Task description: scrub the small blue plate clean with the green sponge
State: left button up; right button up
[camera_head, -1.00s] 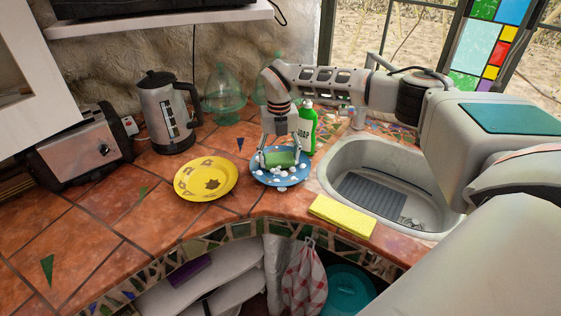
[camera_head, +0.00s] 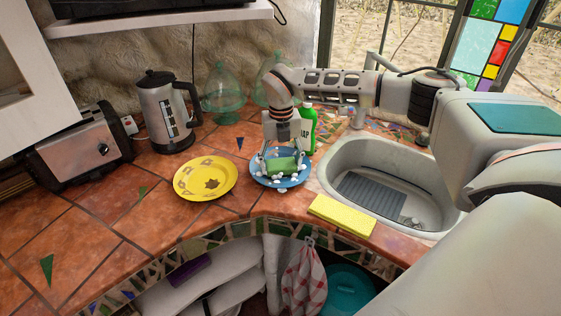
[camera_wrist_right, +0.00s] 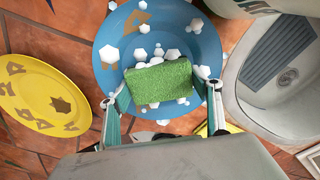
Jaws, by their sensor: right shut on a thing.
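The small blue plate (camera_head: 257,179) lies on the tiled counter left of the sink. White foam blobs sit on it, and the right wrist view shows brown stains on the blue plate (camera_wrist_right: 186,20) near its upper edge. The green sponge (camera_head: 282,166) is over the plate; it also shows in the right wrist view (camera_wrist_right: 158,84). My right gripper (camera_head: 282,163) is shut on the sponge, with one finger at each end of it. I cannot tell how firmly the sponge presses on the plate. My left gripper is not in view.
A yellow plate (camera_head: 225,179) with brown stains lies close on the left. A yellow sponge (camera_head: 342,215) lies at the counter's front edge. A green soap bottle (camera_head: 309,127) stands behind the blue plate. The sink (camera_head: 400,155) is to the right; a kettle (camera_head: 165,112) and toaster (camera_head: 80,145) are left.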

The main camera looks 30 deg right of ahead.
jog(key=shift+w+d+f, duration=0.1)
jog(key=shift+w+d, duration=0.25)
jog(key=shift+w, duration=0.45)
jog(key=shift+w+d, duration=0.3)
jog(key=shift+w, duration=0.45)
jog(key=shift+s, duration=0.1)
jog(key=shift+s+a, duration=0.1)
jog(key=shift+s, duration=0.1)
jog(key=shift+s+a, duration=0.3)
jog(key=shift+s, duration=0.4)
jog(key=shift+s+a, duration=0.25)
jog(key=shift+s, duration=0.4)
jog(key=shift+w+d+r, duration=0.1)
jog(key=shift+w+d, duration=0.25)
jog(key=shift+w, duration=0.5)
jog(key=shift+w+d+r, duration=0.1)
jog(key=shift+w+d, duration=0.2)
jog(key=shift+w, duration=0.55)
